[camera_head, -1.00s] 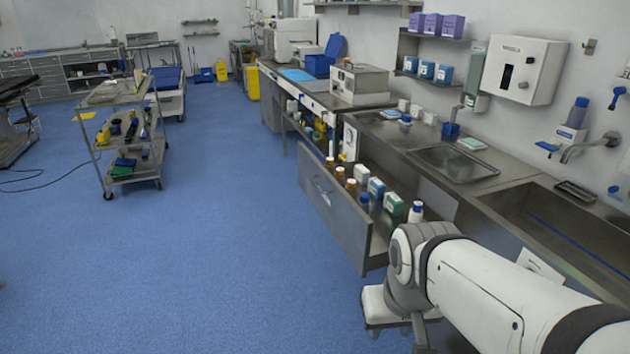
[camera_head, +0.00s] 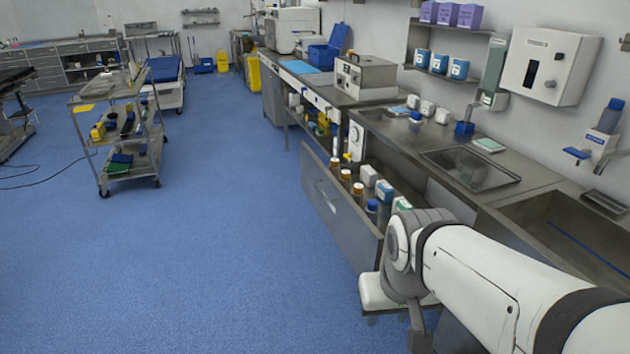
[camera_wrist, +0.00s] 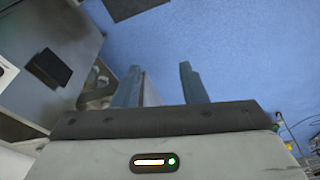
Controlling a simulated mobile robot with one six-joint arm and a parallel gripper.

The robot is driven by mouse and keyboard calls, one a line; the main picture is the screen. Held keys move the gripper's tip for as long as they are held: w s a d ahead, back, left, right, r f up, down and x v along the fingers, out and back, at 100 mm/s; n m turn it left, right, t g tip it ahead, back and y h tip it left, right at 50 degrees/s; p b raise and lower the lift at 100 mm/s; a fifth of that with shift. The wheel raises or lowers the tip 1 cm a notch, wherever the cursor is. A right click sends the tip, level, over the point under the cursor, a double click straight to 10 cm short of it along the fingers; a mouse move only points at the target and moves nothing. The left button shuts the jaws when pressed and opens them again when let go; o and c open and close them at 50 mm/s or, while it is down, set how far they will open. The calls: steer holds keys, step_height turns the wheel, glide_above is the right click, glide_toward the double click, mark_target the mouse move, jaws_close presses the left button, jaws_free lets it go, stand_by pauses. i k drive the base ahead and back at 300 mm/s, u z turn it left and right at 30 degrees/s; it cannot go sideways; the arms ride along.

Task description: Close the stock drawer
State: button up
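The stock drawer (camera_head: 338,212) stands pulled out from under the steel counter, its grey front with a long handle facing the blue floor. Inside it are brown bottles (camera_head: 346,176), white-and-green boxes (camera_head: 384,191) and a blue-capped bottle (camera_head: 372,208). My arm covers the drawer's near end in the head view. My gripper (camera_wrist: 160,84) shows in the wrist view with its two fingers apart and blue floor between them.
The counter with a sink (camera_head: 575,225) and a tray (camera_head: 470,167) runs along the right wall. A loaded steel cart (camera_head: 118,135) stands at the left. The floor (camera_head: 215,240) in front of the drawer is clear. A grey panel (camera_wrist: 50,35) fills the wrist view's upper left.

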mark_target(364, 245)
steer(key=u, duration=0.05)
steer(key=k, duration=0.4)
steer(key=u, duration=0.3)
steer(key=i, duration=1.2)
steer(key=u, duration=0.6)
steer(key=k, duration=0.9)
steer(key=u, duration=0.1)
steer(key=i, duration=0.95)
steer(key=z, duration=0.05)
